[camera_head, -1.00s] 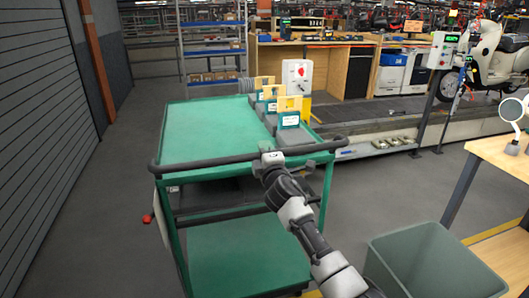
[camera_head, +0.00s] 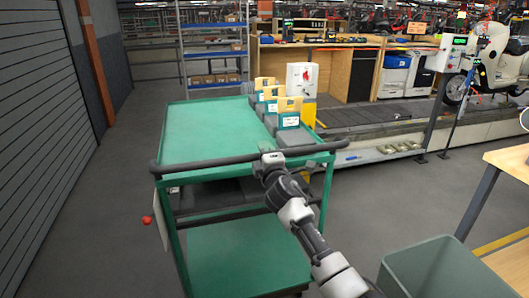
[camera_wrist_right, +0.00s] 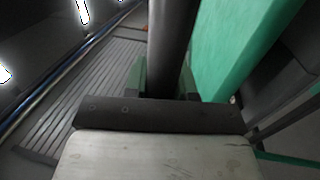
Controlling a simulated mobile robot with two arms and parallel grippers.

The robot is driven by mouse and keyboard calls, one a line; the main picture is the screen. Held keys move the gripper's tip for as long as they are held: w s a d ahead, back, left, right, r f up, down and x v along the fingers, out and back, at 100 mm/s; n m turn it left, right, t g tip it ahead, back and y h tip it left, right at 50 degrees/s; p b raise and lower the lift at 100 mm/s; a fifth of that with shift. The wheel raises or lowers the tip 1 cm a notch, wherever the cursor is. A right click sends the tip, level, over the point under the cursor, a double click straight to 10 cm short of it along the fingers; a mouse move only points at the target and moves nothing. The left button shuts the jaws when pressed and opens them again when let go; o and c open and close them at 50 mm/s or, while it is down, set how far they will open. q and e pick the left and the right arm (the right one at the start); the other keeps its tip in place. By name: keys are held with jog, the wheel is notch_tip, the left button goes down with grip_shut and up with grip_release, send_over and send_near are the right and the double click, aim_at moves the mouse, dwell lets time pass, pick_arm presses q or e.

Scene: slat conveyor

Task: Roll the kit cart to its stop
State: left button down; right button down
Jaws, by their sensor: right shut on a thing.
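The kit cart (camera_head: 215,128) is a green cart with a flat top and a lower shelf, standing ahead of me in the head view. A dark push handle (camera_head: 215,160) runs along its near edge. My right gripper (camera_head: 270,157) is shut on the handle, right of its middle. In the right wrist view, the dark handle bar (camera_wrist_right: 172,45) passes between the fingers of my right gripper (camera_wrist_right: 165,80). Several grey holders with yellow-and-white cards (camera_head: 288,112) stand along the cart top's right side. The cart's stop cannot be made out. My left gripper is out of view.
A grey shutter wall (camera_head: 45,110) runs along the left. Ahead are a blue shelf rack (camera_head: 212,50) and a wooden workbench (camera_head: 330,65). The conveyor platform (camera_head: 400,130) lies to the right. A grey-green bin (camera_head: 440,268) and wooden table (camera_head: 510,160) are near right.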

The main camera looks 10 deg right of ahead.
jog(key=c, duration=0.9)
grip_release()
jog(key=shift+s+f, duration=0.15)
jog(key=shift+s, duration=0.4)
jog(key=s, duration=0.3)
jog(key=s+f, duration=0.1)
jog(key=s, duration=0.2)
jog(key=s+f, duration=0.1)
jog(key=s, duration=0.2)
jog(key=shift+s+d+p, duration=0.2)
jog(key=shift+s+p, duration=0.05)
jog(key=shift+p, duration=0.15)
